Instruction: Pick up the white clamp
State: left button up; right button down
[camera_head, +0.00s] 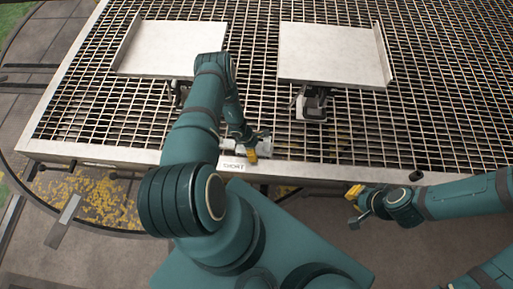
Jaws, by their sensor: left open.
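My right gripper (354,197), with yellow tips, is off the table's front edge at the right. It looks empty, and its opening is too small to judge.
Two light trays, a left one (165,50) and a right one (330,55), stand on dark supports above the metal grating table (430,120). A small black knob (416,175) sits at the front edge on the right. The grating between the trays and the front edge is mostly bare.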

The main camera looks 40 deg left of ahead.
pick_arm(q)
jog(key=shift+f, duration=0.1)
dwell(0.3)
jog(key=c, duration=1.2)
jog(key=shift+c, duration=0.2)
